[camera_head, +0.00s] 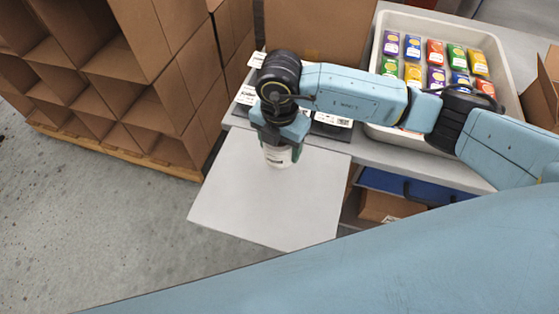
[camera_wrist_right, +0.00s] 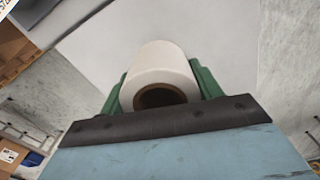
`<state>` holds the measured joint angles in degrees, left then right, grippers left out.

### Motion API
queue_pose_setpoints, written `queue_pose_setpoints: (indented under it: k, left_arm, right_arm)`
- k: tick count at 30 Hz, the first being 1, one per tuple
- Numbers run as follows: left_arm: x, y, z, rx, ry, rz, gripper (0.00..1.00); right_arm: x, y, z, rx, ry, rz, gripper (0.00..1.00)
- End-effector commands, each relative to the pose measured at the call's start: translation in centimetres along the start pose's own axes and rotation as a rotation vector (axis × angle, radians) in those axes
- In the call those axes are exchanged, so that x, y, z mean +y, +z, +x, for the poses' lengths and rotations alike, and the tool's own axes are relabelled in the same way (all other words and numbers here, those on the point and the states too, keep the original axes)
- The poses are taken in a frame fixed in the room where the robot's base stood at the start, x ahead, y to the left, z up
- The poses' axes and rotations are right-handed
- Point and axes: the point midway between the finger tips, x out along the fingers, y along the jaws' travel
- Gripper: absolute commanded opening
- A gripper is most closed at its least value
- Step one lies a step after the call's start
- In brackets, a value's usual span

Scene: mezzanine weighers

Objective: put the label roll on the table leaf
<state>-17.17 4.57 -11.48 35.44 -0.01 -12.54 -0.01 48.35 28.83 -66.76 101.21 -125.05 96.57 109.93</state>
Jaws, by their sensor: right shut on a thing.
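The label roll (camera_wrist_right: 160,68) is white with a brown core, and in the wrist view it sits between the green fingers of my right gripper (camera_wrist_right: 160,85). In the head view the right gripper (camera_head: 280,150) is shut on the roll (camera_head: 278,157), over the far part of the table leaf (camera_head: 265,205). The leaf is a flat, pale grey panel, bare apart from the roll and gripper above it. I cannot tell whether the roll touches the leaf. My left gripper is not in view.
A white tray (camera_head: 375,45) of several coloured boxes stands on the bench at the back right. White labels (camera_head: 247,95) lie by the leaf's far edge. Most of the leaf is free.

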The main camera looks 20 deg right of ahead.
Motion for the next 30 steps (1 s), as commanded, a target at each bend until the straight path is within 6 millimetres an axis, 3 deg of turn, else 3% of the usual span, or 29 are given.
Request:
queue_pose_setpoints:
  k: [3, 8, 15, 26, 27, 30]
  left_arm:
    - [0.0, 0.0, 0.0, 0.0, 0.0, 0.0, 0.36]
    - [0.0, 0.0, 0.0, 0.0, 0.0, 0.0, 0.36]
    - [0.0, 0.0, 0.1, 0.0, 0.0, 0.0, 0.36]
    - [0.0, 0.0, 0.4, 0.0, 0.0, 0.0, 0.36]
    - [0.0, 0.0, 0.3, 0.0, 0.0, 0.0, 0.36]
    - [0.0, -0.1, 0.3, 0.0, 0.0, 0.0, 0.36]
  right_arm:
    - [0.0, 0.0, 1.9, 0.0, -0.001, -0.002, 0.37]
    - [0.1, 0.0, 3.0, 0.0, 0.001, -0.003, 0.37]
    - [0.0, 0.0, 6.1, 0.0, 0.0, -0.004, 0.37]
    - [0.1, 0.0, 6.6, -0.001, 0.002, -0.004, 0.37]
    - [0.1, 0.0, 6.6, -0.001, 0.001, -0.004, 0.66]
    - [0.0, 0.0, 6.6, -0.001, 0.001, -0.004, 0.79]
